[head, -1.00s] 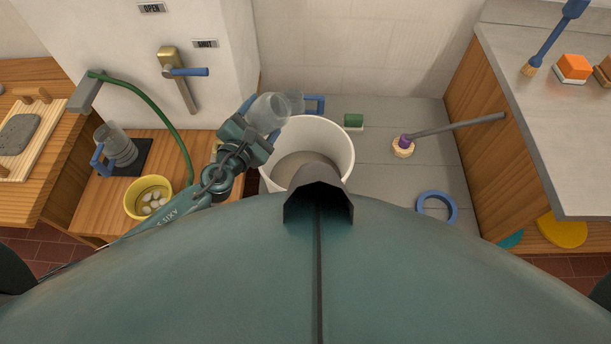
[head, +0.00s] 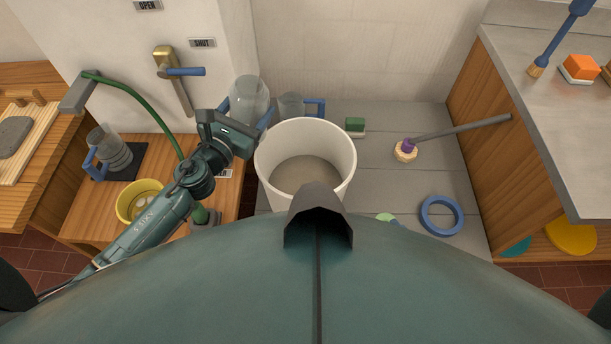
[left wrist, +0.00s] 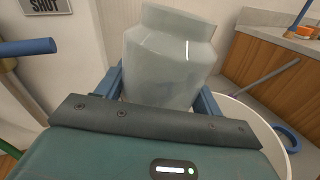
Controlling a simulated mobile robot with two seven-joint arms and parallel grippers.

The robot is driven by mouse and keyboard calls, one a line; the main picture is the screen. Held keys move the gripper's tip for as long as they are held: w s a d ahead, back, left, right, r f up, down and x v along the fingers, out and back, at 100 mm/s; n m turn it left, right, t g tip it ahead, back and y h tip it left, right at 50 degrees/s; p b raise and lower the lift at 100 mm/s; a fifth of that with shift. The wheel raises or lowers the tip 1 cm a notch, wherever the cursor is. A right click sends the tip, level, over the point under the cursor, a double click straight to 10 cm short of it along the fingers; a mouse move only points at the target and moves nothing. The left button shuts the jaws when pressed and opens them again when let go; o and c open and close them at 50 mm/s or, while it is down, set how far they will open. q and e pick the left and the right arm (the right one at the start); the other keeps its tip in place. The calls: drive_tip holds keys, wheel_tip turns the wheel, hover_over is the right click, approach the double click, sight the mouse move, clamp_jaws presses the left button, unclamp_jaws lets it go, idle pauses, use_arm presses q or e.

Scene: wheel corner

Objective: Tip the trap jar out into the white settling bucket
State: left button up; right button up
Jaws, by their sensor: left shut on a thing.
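The clear trap jar (head: 248,98) stands near upright just left of the back rim of the white settling bucket (head: 263,165). My left gripper (head: 245,114) is shut on it, with a blue finger on each side of the glass. In the left wrist view the jar (left wrist: 168,60) fills the space between the fingers and looks cloudy; I cannot tell whether anything is inside. The bucket is open and has a grey-brown layer inside; its rim (left wrist: 282,140) shows at the right in the wrist view. My right gripper is not in view.
A clear jug (head: 291,105) with a blue handle stands behind the bucket. A wall lever (head: 184,72), a green hose (head: 140,102) and a yellow bowl (head: 124,207) are on the left. A brush (head: 405,152) and blue ring (head: 441,215) lie right of the bucket.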

sight(238, 94)
use_arm(q)
drive_tip(key=shift+r+p, duration=3.05)
drive_tip(key=shift+r, duration=0.15)
drive_tip(key=shift+f, duration=0.1)
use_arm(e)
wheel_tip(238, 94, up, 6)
use_arm(q)
drive_tip(key=shift+s, duration=0.2)
drive_tip(key=s+a+r+n+y, duration=0.2)
drive_tip(key=s+a+r+y, duration=0.1)
drive_tip(key=s, duration=0.4)
drive_tip(key=s+a+r+n+t+y, duration=0.1)
drive_tip(key=s+a+r+n+y, duration=0.1)
drive_tip(key=s, duration=0.5)
wheel_tip(238, 94, up, 2)
drive_tip(key=shift+s+a+r+y, duration=0.15)
drive_tip(key=shift+s+a+y, duration=0.1)
drive_tip(key=shift+a+y, duration=0.45)
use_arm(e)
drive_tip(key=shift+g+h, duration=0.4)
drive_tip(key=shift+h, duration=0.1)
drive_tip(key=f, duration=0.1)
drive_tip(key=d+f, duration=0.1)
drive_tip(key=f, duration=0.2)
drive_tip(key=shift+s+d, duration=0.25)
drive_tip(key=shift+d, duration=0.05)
use_arm(q)
drive_tip(key=shift+d, duration=0.1)
